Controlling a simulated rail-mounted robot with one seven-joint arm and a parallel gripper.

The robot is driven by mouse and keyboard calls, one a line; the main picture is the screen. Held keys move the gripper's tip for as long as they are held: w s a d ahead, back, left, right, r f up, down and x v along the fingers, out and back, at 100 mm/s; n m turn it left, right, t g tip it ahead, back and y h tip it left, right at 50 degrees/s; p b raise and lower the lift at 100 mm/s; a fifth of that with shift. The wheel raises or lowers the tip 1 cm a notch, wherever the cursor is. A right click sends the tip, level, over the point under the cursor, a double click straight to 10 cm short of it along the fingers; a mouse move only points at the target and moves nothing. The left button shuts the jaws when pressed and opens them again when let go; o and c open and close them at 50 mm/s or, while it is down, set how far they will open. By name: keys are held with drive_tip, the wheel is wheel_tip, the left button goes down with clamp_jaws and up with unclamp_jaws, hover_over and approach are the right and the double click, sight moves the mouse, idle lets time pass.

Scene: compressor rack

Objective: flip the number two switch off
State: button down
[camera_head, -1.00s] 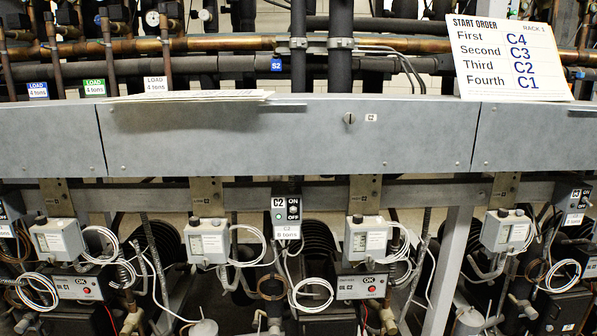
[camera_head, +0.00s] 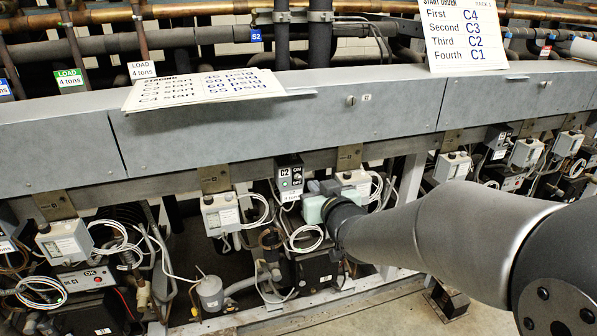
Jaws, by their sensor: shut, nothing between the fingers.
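The number two switch is the small dark box marked C2 (camera_head: 289,175), mounted under the grey beam in the middle of the view. My gripper (camera_head: 312,196) is shut and empty, just right of and slightly below the C2 box in the picture. The fingers are small and partly lost against the equipment behind. I cannot tell whether they touch the box. My dark grey arm reaches in from the right and hides the equipment behind it.
A grey control box (camera_head: 220,214) with coiled white cables is left of the switch. Another grey box (camera_head: 352,183) is close behind my gripper. The long grey beam (camera_head: 230,130) runs above, with a white staging card (camera_head: 205,88) on it. Bare floor (camera_head: 385,318) shows below.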

sight(297, 170)
drive_tip(key=shift+w, duration=0.1)
drive_tip(key=x, duration=1)
drive_tip(key=shift+p, duration=0.4)
drive_tip(key=shift+f+b, duration=0.2)
drive_tip(key=shift+b, duration=0.35)
drive_tip(key=shift+f+b, duration=0.15)
drive_tip(key=shift+b, duration=0.35)
drive_tip(key=shift+t+b, duration=0.3)
drive_tip(key=shift+b, duration=0.05)
